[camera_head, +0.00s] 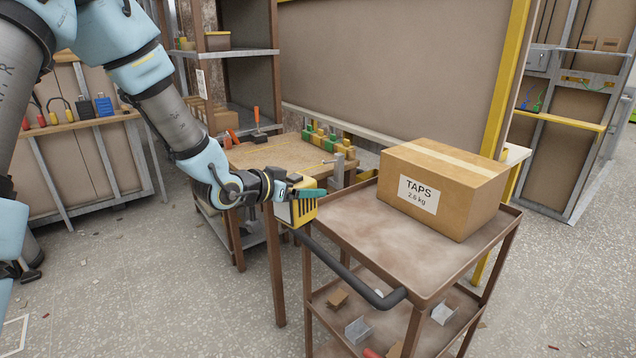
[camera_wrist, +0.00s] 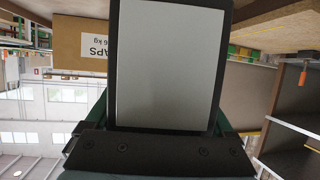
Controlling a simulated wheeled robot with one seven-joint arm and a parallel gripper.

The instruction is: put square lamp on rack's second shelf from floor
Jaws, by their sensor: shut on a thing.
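My gripper (camera_head: 290,190) is shut on the square lamp (camera_head: 303,209), a small yellow and black box shape. It is held in the air at the near left corner of the brown trolley, by its dark handle. In the wrist view the lamp (camera_wrist: 170,65) fills the middle as a pale grey panel in a black frame, with the gripper's dark body below it. The rack (camera_head: 225,52) stands at the back left, with grey metal shelves and brown posts. Its lower part is partly hidden by my arm and the workbench.
A carton marked TAPS (camera_head: 445,187) sits on the brown trolley (camera_head: 375,235), which has small parts on its lower shelf. A workbench (camera_head: 262,153) with green and yellow blocks stands between the trolley and the rack. Open floor (camera_head: 150,290) lies at the left.

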